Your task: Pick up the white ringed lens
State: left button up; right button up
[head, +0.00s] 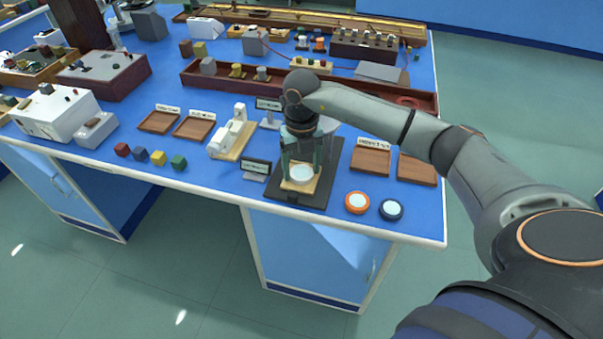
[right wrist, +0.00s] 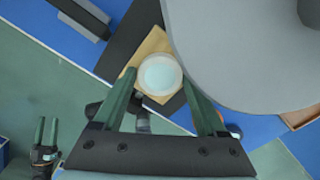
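The white ringed lens (head: 302,173) lies on a tan square pad (head: 297,187) on a black base near the bench's front edge. In the right wrist view the lens (right wrist: 160,75) shows whole, a pale disc with a whitish rim on the tan pad (right wrist: 152,46). My right gripper (head: 301,168) points down over the pad with its green fingers apart. In the right wrist view the fingers of the right gripper (right wrist: 165,97) stand apart, with the lens between and beyond their tips. Contact cannot be told. My left gripper (right wrist: 45,134) hangs far lower left, fingers apart and empty.
An orange ringed lens (head: 357,202) and a dark-blue ringed lens (head: 391,210) lie right of the black base (head: 318,199). A small sign (head: 256,167) stands left. A large grey round plate (right wrist: 235,50) is close beside the lens. Wooden trays (head: 371,160) lie further right.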

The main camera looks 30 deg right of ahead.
jog(key=c, duration=1.1)
jog(key=shift+r, duration=0.15)
